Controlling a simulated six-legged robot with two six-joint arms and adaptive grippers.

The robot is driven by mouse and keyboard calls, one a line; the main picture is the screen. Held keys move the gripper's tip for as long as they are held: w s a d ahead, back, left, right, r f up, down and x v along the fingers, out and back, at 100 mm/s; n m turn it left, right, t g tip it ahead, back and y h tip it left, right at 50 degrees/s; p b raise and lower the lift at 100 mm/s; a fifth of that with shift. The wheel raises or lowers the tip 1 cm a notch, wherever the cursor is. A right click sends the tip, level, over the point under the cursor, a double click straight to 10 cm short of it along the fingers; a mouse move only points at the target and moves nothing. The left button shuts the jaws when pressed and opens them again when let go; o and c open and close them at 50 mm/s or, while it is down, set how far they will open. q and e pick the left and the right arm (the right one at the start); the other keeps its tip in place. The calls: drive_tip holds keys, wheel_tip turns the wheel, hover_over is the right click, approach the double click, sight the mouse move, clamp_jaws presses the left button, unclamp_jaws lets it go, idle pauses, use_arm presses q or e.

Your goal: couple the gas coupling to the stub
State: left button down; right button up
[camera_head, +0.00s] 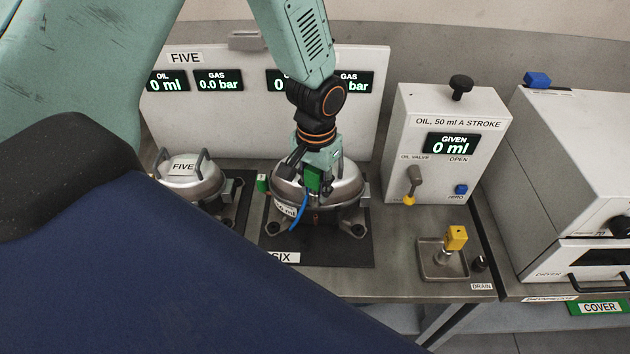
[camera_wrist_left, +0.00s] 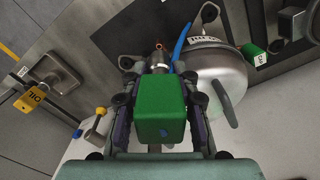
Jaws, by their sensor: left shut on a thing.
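My left gripper (camera_head: 316,172) is shut on the green gas coupling (camera_head: 313,180), above the compressor marked SIX. In the left wrist view the coupling is a green block (camera_wrist_left: 160,105) between the fingers (camera_wrist_left: 158,72). A metal fitting with an orange ring at its end, apparently the stub (camera_wrist_left: 158,46), shows just beyond the block. I cannot tell whether they are joined. The silver compressor (camera_head: 347,183) stands upright on a dark pallet (camera_head: 345,251). A blue tube (camera_head: 298,215) hangs in front of it. My right gripper is not in view.
Another green block (camera_head: 262,183) is at the compressor's left side. Compressor FIVE (camera_head: 190,182) stands left. The oil unit (camera_head: 440,140) stands right, with a yellow oil coupling (camera_head: 456,237) over a drain tray (camera_head: 430,270). A gauge panel (camera_head: 225,115) stands behind.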

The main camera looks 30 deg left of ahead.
sight(317, 197)
use_arm(q)
drive_tip(key=shift+w+d+f+b, duration=0.15)
drive_tip(key=shift+f+b, duration=0.25)
drive_tip(key=shift+f, duration=0.9)
drive_tip(key=shift+s+f+b, duration=0.2)
drive_tip(key=shift+f+b, duration=0.3)
drive_tip(key=shift+b, duration=0.05)
drive_tip(key=shift+w, duration=0.15)
drive_tip(key=shift+r, duration=0.1)
drive_tip(key=shift+p, duration=0.3)
